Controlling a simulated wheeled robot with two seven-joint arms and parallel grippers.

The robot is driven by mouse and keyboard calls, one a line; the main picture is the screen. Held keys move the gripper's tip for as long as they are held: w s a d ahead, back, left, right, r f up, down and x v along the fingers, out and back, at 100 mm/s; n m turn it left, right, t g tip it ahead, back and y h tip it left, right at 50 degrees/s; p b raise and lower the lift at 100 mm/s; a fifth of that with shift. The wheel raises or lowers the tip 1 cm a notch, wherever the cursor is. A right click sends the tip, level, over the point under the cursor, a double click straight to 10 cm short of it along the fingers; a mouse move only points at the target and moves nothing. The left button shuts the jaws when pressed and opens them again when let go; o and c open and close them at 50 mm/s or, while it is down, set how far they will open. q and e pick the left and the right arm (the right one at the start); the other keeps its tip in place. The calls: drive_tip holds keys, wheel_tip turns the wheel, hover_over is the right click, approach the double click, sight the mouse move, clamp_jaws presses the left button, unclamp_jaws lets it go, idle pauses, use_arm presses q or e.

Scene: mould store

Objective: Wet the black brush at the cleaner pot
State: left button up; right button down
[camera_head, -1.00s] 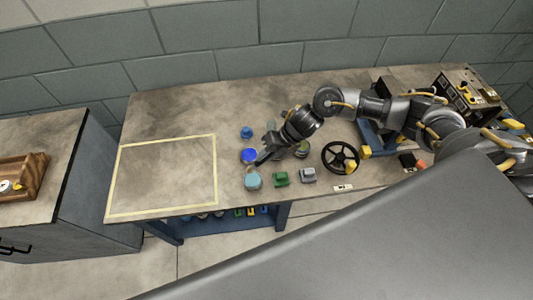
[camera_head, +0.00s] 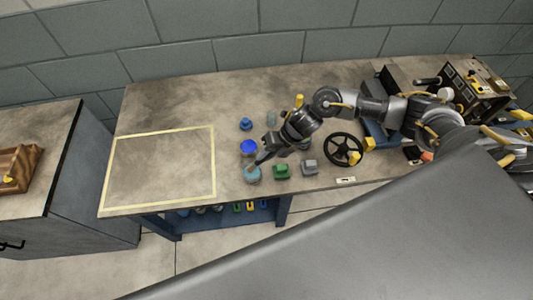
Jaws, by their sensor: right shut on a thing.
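My right gripper (camera_head: 268,148) reaches in from the right over the table and is shut on a thin dark item, which looks like the black brush (camera_head: 260,161). The brush points down and left. Its tip is at or just above a light-blue pot (camera_head: 252,175); I cannot tell whether it touches. A bright-blue pot (camera_head: 248,147) stands behind that one, and a small blue item (camera_head: 246,124) farther back. I see no label telling which pot is the cleaner pot. My left gripper is not in view.
A green block (camera_head: 281,171) and a grey block (camera_head: 310,167) stand right of the light-blue pot. A black handwheel (camera_head: 343,150) is farther right. A yellow-outlined area (camera_head: 160,170) on the left of the table is empty. A wooden tray (camera_head: 22,168) sits on the side cabinet.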

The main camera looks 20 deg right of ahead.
drive_tip(key=shift+f+b, duration=0.6)
idle(2.0)
drive_tip(key=shift+r+p, duration=2.75)
drive_tip(key=shift+r, duration=0.85)
